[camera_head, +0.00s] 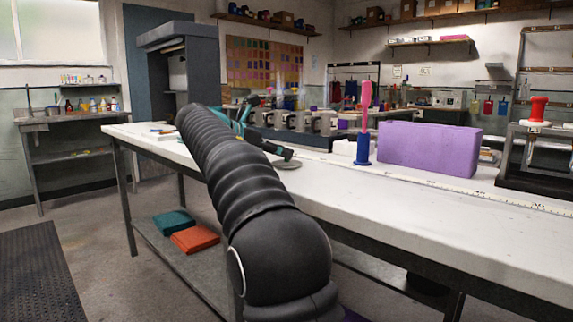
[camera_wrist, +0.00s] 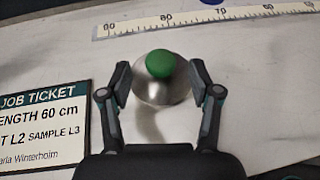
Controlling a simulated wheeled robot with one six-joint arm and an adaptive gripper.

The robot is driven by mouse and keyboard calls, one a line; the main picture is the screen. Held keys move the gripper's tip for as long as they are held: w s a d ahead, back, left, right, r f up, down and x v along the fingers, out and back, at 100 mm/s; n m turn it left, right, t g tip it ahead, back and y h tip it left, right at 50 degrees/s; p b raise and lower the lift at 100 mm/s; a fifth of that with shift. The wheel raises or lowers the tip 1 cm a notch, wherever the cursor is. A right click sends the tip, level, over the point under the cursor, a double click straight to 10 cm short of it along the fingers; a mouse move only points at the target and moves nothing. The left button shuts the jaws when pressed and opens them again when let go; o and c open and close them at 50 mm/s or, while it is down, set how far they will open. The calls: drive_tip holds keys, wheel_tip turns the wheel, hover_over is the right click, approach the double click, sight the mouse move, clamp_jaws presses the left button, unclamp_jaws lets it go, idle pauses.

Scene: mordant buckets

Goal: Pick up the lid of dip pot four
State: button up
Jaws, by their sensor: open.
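A round metal lid with a green knob (camera_wrist: 160,64) shows in the wrist view, near the top middle. The silver disc of the lid (camera_wrist: 166,92) lies between the fingertips of my gripper (camera_wrist: 160,88). The two fingers stand apart, one on each side of the lid, and hold nothing. A grey disc (camera_head: 287,164) shows at the end of my arm in the head view, on the white bench. My gripper (camera_head: 268,148) is partly hidden there behind my arm. No number on the lid can be read.
A job ticket card (camera_wrist: 42,125) lies left of my gripper. A measuring tape (camera_wrist: 200,18) runs beyond the lid. On the bench (camera_head: 400,205) stand a blue pot with a pink tool (camera_head: 363,135), a purple block (camera_head: 430,147) and a row of metal fittings (camera_head: 298,120).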

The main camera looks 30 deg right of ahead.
drive_tip(key=x, duration=0.3)
drive_tip(key=shift+d+f, duration=0.15)
drive_tip(key=shift+d, duration=0.05)
clamp_jaws()
drive_tip(key=shift+r, duration=0.2)
